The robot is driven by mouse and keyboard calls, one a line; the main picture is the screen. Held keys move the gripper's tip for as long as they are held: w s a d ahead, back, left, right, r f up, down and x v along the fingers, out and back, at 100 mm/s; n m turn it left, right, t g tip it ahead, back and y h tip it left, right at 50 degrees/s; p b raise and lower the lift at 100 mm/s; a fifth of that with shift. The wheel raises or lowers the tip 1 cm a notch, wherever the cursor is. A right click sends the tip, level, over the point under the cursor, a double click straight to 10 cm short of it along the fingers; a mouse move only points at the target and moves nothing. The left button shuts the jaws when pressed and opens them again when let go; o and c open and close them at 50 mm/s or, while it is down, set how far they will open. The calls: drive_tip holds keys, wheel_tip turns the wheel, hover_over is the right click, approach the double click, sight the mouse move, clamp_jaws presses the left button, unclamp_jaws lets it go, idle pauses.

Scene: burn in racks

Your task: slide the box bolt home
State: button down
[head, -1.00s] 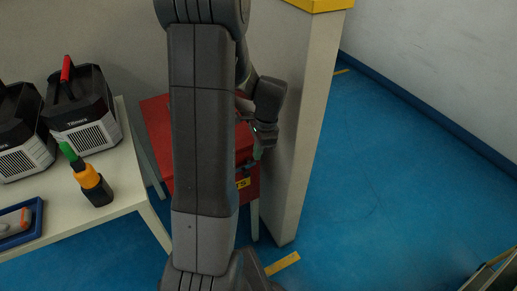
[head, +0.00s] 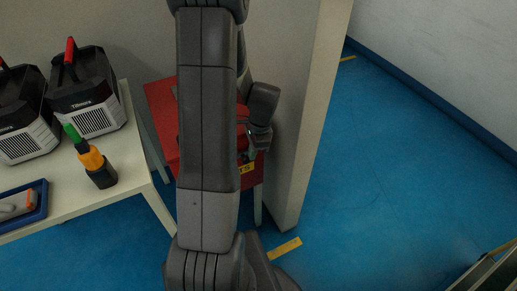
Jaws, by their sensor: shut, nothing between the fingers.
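A red box (head: 160,113) on light legs stands behind my arm, against the pale pillar. My arm covers its middle, and a yellow label (head: 245,169) with dark letters shows on its front. My gripper (head: 250,154) is at the box's front right, close to the label, and is shut with nothing held. I cannot tell whether it touches the box. The bolt is not discernible; my arm and gripper cover that part of the front.
A white table (head: 133,175) at the left holds two black-and-grey power units (head: 84,95), a green-and-orange tool (head: 91,157) and a blue tray (head: 42,208). A pale pillar (head: 305,130) stands just right of my gripper. Blue floor (head: 380,180) is clear further right.

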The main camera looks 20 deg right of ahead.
sight(244, 160)
drive_tip(key=shift+s+a, duration=0.15)
drive_tip(key=shift+a, duration=1.35)
wheel_tip(244, 160, up, 10)
drive_tip(key=d+p, duration=0.2)
drive_tip(key=p, duration=0.6)
drive_tip(key=shift+f, duration=0.2)
